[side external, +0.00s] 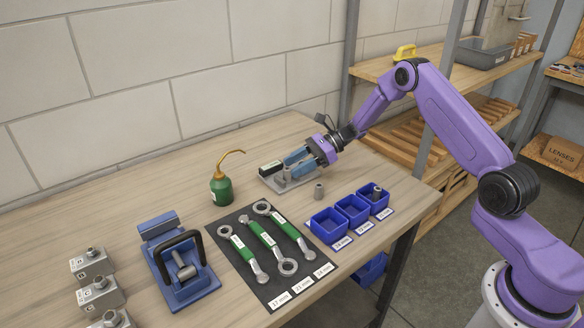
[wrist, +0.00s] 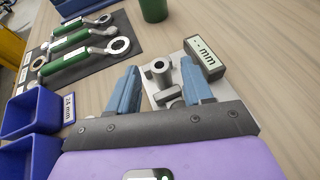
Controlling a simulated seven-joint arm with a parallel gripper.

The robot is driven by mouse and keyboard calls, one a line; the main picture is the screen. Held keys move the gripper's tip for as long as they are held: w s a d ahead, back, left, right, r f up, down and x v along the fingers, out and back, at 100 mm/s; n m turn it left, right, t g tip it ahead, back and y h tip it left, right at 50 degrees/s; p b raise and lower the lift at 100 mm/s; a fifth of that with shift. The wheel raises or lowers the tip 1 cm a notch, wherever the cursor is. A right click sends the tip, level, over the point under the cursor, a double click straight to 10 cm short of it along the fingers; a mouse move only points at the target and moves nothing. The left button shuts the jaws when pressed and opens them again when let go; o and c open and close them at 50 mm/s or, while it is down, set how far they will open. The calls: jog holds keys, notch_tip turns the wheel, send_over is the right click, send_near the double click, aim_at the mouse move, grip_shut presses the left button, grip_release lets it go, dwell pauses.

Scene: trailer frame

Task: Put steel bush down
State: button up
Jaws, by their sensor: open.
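My gripper (side external: 297,158) is open, low over a grey measuring plate with a display block (side external: 270,168). In the wrist view, a grey hollow steel bush (wrist: 159,70) stands upright on the plate (wrist: 180,62) between the two blue fingers (wrist: 160,82), with visible gaps on both sides. A small grey metal piece lies close below it, partly hidden by the gripper. The display (wrist: 205,57) reads "-- mm".
Two more blue bins (side external: 329,225) (side external: 352,211) stand beside it, with size labels in front. Several green-handled wrenches (side external: 263,240) lie on a dark mat (side external: 276,288). A green oil can (side external: 220,190), a blue clamp fixture (side external: 180,265) and grey blocks (side external: 92,262) stand to the left.

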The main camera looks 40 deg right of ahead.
jog(key=v, duration=1)
jog(key=s+a+r+n+g, duration=0.1)
jog(key=s+a+n, duration=0.1)
jog(key=a, duration=0.1)
jog(key=s+a+r+n+g+h, duration=0.1)
jog(key=s+a+n+g, duration=0.1)
jog(key=s+a+r+n+g, duration=0.1)
jog(key=s+a, duration=0.1)
jog(key=a, duration=0.1)
jog(key=shift+a+r+n, duration=0.1)
jog(key=shift+a+n, duration=0.25)
jog(key=shift+n, duration=0.05)
jog(key=s+a+r+n+g+h, duration=0.2)
jog(key=s+a+n, duration=0.2)
jog(key=s, duration=0.2)
jog(key=s+a+r+n+g+h, duration=0.1)
jog(key=s+a+n+g+h, duration=0.2)
jog(key=s, duration=0.4)
jog(key=s+d+r+n+t+h, duration=0.1)
jog(key=s+d+n+t+h, duration=0.1)
jog(key=s+n, duration=0.8)
jog(key=s+d+r+n+t+h, duration=0.1)
jog(key=s+d+n+t+h, duration=0.2)
jog(key=s+n, duration=0.8)
jog(key=shift+s+r+h, duration=0.4)
jog(key=shift+s+h, duration=0.25)
jog(key=shift+h, duration=0.05)
